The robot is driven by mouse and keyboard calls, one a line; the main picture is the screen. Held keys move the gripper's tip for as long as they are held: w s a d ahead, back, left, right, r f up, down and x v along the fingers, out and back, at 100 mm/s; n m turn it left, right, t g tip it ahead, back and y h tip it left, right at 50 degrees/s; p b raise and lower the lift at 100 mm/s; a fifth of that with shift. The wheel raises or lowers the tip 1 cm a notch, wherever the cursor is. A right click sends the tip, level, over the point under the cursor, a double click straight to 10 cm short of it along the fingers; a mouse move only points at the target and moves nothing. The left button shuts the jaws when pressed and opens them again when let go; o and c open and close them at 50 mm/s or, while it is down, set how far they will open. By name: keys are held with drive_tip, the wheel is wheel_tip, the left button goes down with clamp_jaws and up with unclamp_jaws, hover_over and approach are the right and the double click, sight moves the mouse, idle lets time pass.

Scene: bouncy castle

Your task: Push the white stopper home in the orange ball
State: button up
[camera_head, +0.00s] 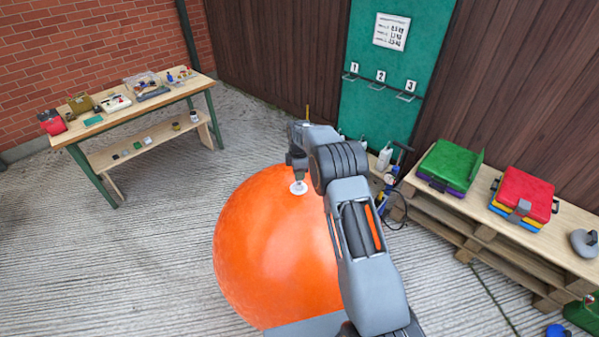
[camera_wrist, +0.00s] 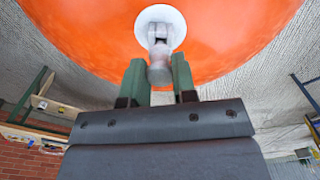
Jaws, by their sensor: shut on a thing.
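The large orange ball (camera_head: 270,250) rests on the ground in front of me; its curved surface fills the top of the wrist view (camera_wrist: 80,30). The white stopper (camera_head: 298,188) is at the ball's upper part, directly under my gripper (camera_head: 298,172). In the wrist view the stopper's round white flange (camera_wrist: 145,24) lies against the ball or very close to it; I cannot tell how deep it sits. A pale grey stem with a rounded end stands out from the flange. My gripper (camera_wrist: 159,78) is shut on this stem, between its green fingers.
A workbench (camera_head: 150,102) with small items stands at the left. A pallet bench (camera_head: 475,213) with green and red folded stacks stands at the right. A green board (camera_head: 385,75) with numbered hooks is behind. A pump-like device (camera_head: 390,180) stands behind my arm. Concrete left of the ball is clear.

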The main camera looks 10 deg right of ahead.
drive_tip(key=shift+f+b, duration=0.65)
drive_tip(key=shift+f, duration=0.3)
drive_tip(key=o, duration=1)
drive_tip(key=shift+c, duration=0.2)
